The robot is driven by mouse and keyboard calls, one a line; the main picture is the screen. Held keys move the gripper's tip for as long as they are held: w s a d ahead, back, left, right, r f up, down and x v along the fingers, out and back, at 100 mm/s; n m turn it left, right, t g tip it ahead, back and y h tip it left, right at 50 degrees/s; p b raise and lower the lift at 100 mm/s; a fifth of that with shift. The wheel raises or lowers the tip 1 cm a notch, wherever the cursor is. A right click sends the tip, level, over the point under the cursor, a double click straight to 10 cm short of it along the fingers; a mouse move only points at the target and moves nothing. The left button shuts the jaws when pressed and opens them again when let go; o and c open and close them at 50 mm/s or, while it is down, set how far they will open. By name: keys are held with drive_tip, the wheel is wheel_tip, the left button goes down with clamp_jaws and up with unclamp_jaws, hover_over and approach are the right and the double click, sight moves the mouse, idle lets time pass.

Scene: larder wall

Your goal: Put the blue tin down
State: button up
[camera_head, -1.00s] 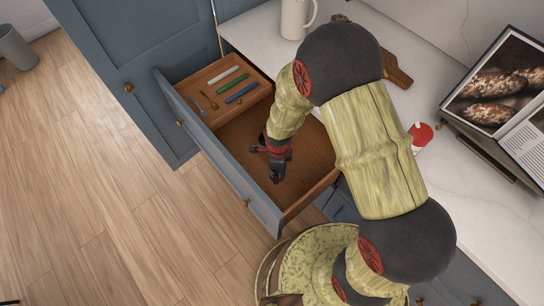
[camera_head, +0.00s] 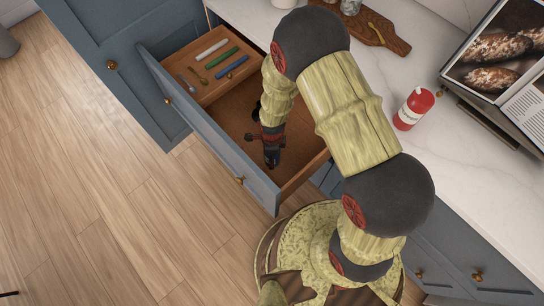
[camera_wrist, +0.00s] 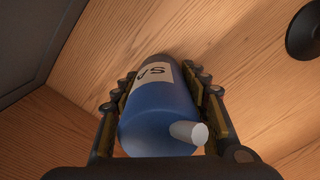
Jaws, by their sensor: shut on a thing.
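The blue tin (camera_wrist: 158,118) shows large in the wrist view, with a pale label lettered "SA" and a small whitish cylinder at its near end. My gripper (camera_wrist: 160,92) is shut on it, with a finger on each side. In the head view my gripper (camera_head: 271,158) points down inside the open drawer (camera_head: 235,118), in its larger bare compartment. The tin cannot be made out clearly there behind the gripper. Whether the tin touches the drawer floor cannot be told.
The drawer's far compartment holds a white (camera_head: 212,49), a green (camera_head: 219,58) and a blue (camera_head: 232,67) bar, plus small utensils. A dark round thing (camera_wrist: 305,30) is near the tin.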

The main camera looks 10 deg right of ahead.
drive_tip(key=o, duration=1.5)
drive_tip(key=shift+f, duration=0.1)
wheel_tip(320, 180, up, 12)
drive_tip(key=p, duration=0.5)
drive_tip(key=shift+r, duration=0.25)
drive_tip(key=w+d+r+n+t, duration=0.1)
drive_tip(key=d+r+n, duration=0.3)
drive_tip(key=r, duration=0.8)
drive_tip(key=d+r+n+t, duration=0.2)
drive_tip(key=r+n, duration=0.3)
drive_tip(key=r, duration=0.7)
drive_tip(key=s+d+r+n+t, duration=0.1)
drive_tip(key=s+d+r+n, duration=0.2)
drive_tip(key=s+r+n, duration=0.2)
drive_tip(key=s+d+r+n+t, duration=0.1)
drive_tip(key=s+d+r+n, duration=0.2)
drive_tip(key=s+r+n, duration=0.3)
wheel_tip(320, 180, up, 6)
drive_tip(key=s, duration=0.2)
drive_tip(key=shift+s+t, duration=0.3)
drive_tip(key=shift+f, duration=0.1)
